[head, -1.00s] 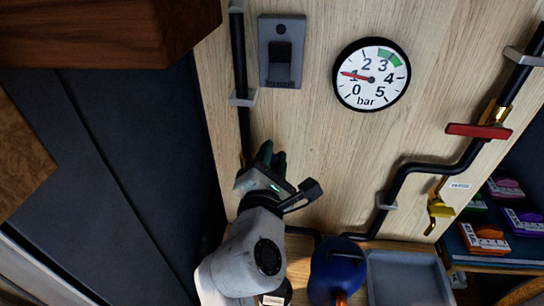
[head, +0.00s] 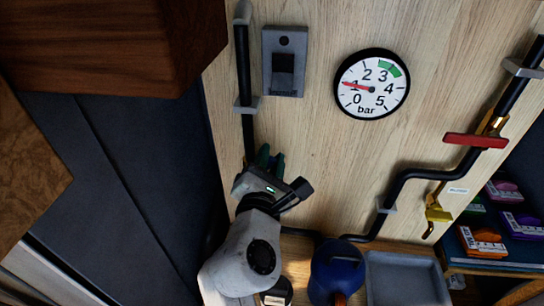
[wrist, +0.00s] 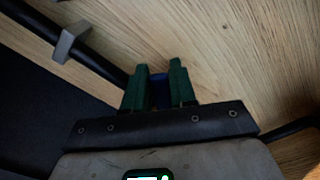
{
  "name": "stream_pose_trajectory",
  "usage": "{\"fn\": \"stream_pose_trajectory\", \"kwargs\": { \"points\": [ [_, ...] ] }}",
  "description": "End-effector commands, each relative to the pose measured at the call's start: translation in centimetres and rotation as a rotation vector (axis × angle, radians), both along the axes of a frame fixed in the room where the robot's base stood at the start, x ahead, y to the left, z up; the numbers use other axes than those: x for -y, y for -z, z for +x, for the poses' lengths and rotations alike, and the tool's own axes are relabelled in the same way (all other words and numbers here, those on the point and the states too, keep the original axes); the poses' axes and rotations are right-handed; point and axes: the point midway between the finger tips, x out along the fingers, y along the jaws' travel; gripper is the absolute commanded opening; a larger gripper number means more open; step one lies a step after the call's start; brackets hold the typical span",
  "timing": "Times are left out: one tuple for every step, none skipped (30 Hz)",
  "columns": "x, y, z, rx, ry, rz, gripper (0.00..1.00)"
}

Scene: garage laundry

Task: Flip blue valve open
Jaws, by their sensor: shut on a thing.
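My gripper (head: 270,160) is low on the wooden panel at the left pipe, its green fingers pointing up and away. In the wrist view my gripper (wrist: 156,85) is shut on a dark blue piece, the blue valve's handle (wrist: 159,92), which shows between the fingers. The rest of the valve is hidden behind the fingers. In the head view the fingers and hand cover the blue handle. I cannot tell the handle's exact angle.
A red lever (head: 476,140) and a yellow tap (head: 437,213) sit on the right pipe. The pressure gauge (head: 372,84) reads about 1 bar. A grey switch box (head: 284,62) is above. A blue tank (head: 338,270) and grey tray (head: 404,280) stand below.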

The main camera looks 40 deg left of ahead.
Motion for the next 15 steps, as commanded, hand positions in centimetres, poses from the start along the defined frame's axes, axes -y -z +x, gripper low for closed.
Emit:
{"fn": "stream_pose_trajectory", "kwargs": {
  "points": [
    [-0.02,0.08,-0.05,0.0,-0.001,-0.001,0.0],
    [-0.02,0.08,-0.05,0.0,-0.001,-0.001,0.0],
    [-0.02,0.08,-0.05,0.0,0.0,0.0,0.27],
    [-0.02,0.08,-0.05,0.0,0.0,0.0,0.3],
    [-0.02,0.08,-0.05,0.0,0.0,0.0,0.32],
    [-0.01,0.08,-0.04,0.0,0.0,0.0,0.36],
    [-0.02,0.08,-0.03,0.0,0.0,0.0,0.39],
    [-0.02,0.08,-0.03,0.0,0.0,0.0,0.42],
    [-0.01,0.07,-0.03,0.0,0.0,0.0,0.46],
    [-0.01,0.06,-0.03,0.0,0.0,0.0,0.47],
    [-0.01,0.06,-0.03,-0.001,0.0,0.001,0.47],
    [-0.01,0.05,-0.02,-0.001,0.0,0.001,0.47],
    [-0.01,0.04,-0.02,-0.001,0.0,0.001,0.47],
    [-0.01,0.04,-0.02,-0.001,0.0,0.001,0.47],
    [-0.01,0.04,-0.02,-0.001,0.0,0.001,0.47]
  ]
}}
